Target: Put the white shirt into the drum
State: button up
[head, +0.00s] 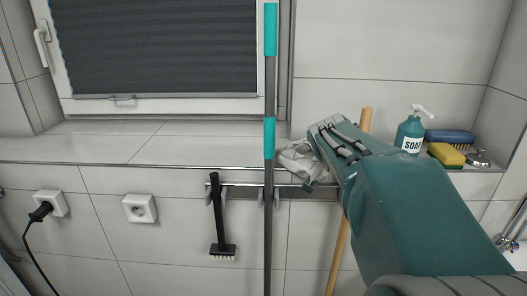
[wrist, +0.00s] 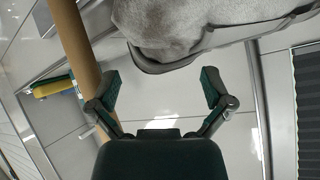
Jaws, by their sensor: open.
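A crumpled whitish cloth, which looks like the white shirt (head: 297,158), lies at the wall rail and ledge in the head view, just left of my arm's end. Part of it is hidden behind the arm. In the wrist view, a light grey fabric bulge, apparently the same shirt (wrist: 180,22), fills the top, beyond my gripper (wrist: 160,88). The two fingers are spread apart with nothing between them. In the head view my gripper is mostly hidden by my own arm. The drum is not in view.
A wall rail (head: 250,190) holds a black brush (head: 220,225). A tall grey-and-teal pole (head: 269,95) and a wooden pole (head: 340,255) stand near the shirt.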

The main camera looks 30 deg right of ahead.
jog(key=x, duration=0.4)
jog(key=shift+w+d+f, duration=0.15)
jog(key=shift+w+d, duration=0.05)
jog(key=shift+d, duration=0.05)
jog(key=c, duration=1.1)
jog(key=shift+c, duration=0.2)
notch_tip(320, 180, up, 18)
